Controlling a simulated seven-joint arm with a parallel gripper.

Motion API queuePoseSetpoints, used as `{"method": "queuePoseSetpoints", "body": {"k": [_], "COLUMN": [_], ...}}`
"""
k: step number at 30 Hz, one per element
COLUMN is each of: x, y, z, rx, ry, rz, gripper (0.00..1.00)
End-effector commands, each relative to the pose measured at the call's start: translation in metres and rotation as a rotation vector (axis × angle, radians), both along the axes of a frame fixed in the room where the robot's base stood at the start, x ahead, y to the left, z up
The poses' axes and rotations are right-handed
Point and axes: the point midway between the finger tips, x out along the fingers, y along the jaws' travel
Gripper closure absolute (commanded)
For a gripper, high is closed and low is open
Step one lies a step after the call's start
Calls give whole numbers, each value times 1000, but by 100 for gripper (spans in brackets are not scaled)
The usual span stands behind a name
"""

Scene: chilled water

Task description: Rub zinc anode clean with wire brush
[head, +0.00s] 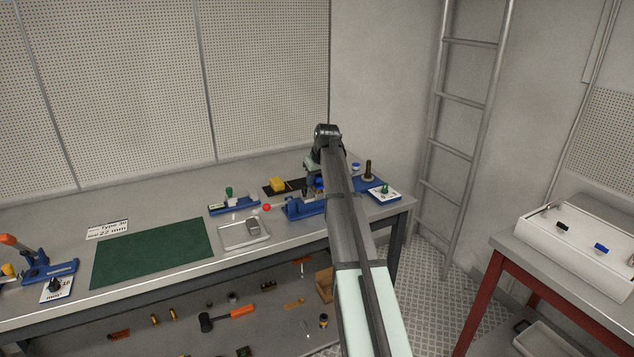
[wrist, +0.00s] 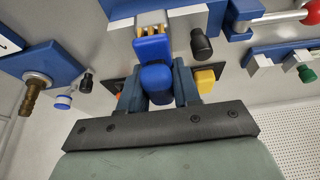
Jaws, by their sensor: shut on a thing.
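My gripper (wrist: 158,88) is shut on a blue handle (wrist: 157,84), seemingly of the wire brush. A second blue rounded part (wrist: 152,48) shows just beyond it, and I cannot tell whether the two are joined. Beyond that is a light grey piece with yellowish strips (wrist: 152,18), by a blue fixture (wrist: 218,12); I cannot tell whether this piece is the zinc anode or the brush head. In the head view my gripper (head: 317,186) is low over the bench behind the blue fixture (head: 303,207), mostly hidden by my arm. Contact is unclear.
A brass fitting (head: 368,171) and a white card (head: 384,195) stand to the right. A metal tray (head: 230,244) and red ball (head: 266,207) are left. The green mat (head: 150,254) is clear.

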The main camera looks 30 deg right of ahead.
Motion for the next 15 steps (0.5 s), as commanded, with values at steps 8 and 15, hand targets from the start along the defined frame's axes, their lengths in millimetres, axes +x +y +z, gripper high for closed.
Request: {"method": "queuePoseSetpoints", "body": {"k": [8,15], "x": [1,14], "y": [0,0], "z": [0,0], "rx": [0,0], "ry": [-1,0], "rz": [0,0], "gripper": [92,92]}}
